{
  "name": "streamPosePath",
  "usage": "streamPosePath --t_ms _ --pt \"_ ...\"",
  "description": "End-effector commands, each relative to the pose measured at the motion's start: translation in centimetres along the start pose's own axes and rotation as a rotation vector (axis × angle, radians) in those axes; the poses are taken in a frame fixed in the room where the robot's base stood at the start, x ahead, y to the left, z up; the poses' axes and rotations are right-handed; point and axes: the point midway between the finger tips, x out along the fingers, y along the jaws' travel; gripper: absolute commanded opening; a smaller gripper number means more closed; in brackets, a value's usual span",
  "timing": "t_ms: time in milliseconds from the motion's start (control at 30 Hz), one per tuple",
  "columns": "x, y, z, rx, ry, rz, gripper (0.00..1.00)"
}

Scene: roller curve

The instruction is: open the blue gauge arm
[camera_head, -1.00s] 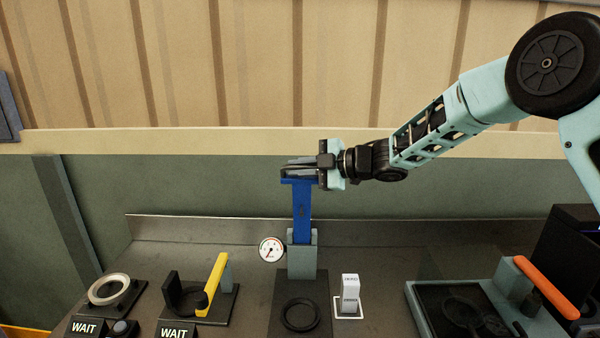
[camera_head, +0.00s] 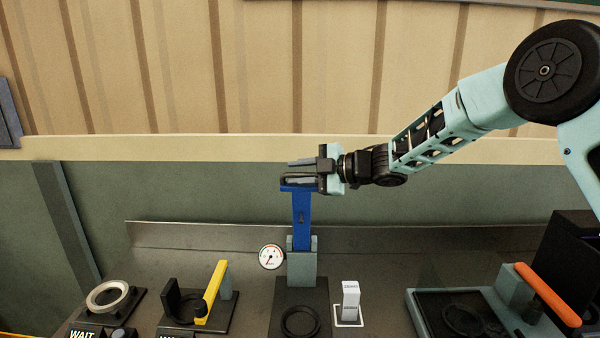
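The blue gauge arm (camera_head: 302,218) stands upright from its grey hinge block (camera_head: 301,268) on a dark base plate. A round white dial (camera_head: 271,257) sits at the left of the hinge. My gripper (camera_head: 292,172) reaches in from the right at the top of the blue arm. Its two fingers lie one above the other with a gap between them, and nothing shows in the gap. The lower finger is at the blue arm's top end; I cannot tell whether it touches. A black ring (camera_head: 300,321) lies on the base plate in front.
A white switch (camera_head: 350,302) stands right of the base plate. A yellow-handled fixture (camera_head: 212,290) and a ring fixture (camera_head: 108,296) are at the left. An orange-handled fixture (camera_head: 547,293) is at the right. A metal ledge and wall rise behind.

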Motion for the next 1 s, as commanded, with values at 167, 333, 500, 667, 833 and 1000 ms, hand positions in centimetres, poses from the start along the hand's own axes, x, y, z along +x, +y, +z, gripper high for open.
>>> streamPosePath --t_ms 167,333,500,667,833,1000 --pt "-0.8 -0.8 0.6 0.005 -0.008 -0.009 0.34" --pt "-4.0 -0.8 0.8 0.003 -0.014 -0.005 0.34" --pt "-8.0 -0.6 0.6 0.000 -0.010 -0.001 0.34" --pt "-11.7 -0.5 0.4 -0.001 -0.006 0.000 0.34" --pt "-15.0 -0.3 0.2 -0.001 -0.004 0.002 0.34" --pt "-16.9 -0.1 0.1 -0.001 -0.002 0.001 0.34"
